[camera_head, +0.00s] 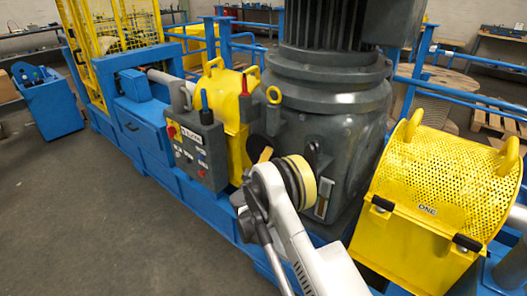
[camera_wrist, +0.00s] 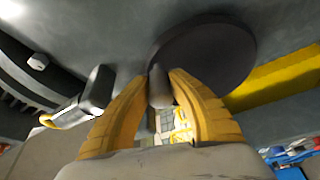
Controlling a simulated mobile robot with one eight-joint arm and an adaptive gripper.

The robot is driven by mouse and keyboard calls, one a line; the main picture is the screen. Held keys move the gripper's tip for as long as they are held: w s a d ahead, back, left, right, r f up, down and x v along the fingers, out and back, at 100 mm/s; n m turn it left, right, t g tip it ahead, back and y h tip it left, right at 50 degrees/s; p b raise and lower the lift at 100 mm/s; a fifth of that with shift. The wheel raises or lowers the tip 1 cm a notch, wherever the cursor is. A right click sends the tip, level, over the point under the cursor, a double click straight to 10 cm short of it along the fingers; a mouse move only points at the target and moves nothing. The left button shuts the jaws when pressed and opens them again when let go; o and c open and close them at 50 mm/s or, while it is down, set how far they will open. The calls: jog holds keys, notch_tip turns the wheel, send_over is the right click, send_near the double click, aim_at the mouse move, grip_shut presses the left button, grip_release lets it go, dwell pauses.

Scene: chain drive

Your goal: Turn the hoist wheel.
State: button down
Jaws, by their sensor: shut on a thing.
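The hoist wheel looks to be the dark round disc (camera_wrist: 208,58) on the grey housing in the wrist view. In the head view, a dark disc (camera_head: 257,143) shows at the left side of the big grey motor unit, partly hidden by my arm. A short grey handle (camera_wrist: 160,92) stands out from the disc towards the wrist camera. My gripper (camera_wrist: 161,76) has its two yellow-orange fingers on either side of this handle and is shut on it. In the head view only a bit of a finger (camera_head: 266,155) shows past my wrist.
A perforated yellow guard (camera_head: 435,175) is at the right, another yellow guard (camera_head: 225,90) behind the control box. The floor (camera_head: 90,210) at the left is clear.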

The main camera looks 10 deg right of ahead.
jog(key=shift+s+d+f+m+h, duration=0.15)
jog(key=shift+f+m+h, duration=0.3)
jog(key=shift+m, duration=0.5)
jog(key=shift+s+d+f+m+h, duration=0.2)
jog(key=shift+f+m+h, duration=0.25)
jog(key=shift+m, duration=0.45)
jog(key=shift+s+d+f+m+h, duration=0.15)
jog(key=shift+f+m+h, duration=0.15)
jog(key=shift+f+m, duration=0.5)
jog(key=shift+r+m, duration=0.2)
jog(key=shift+m, duration=0.05)
jog(key=c, duration=1.2)
grip_release()
jog(key=v, duration=1.2)
jog(key=shift+f, duration=0.2)
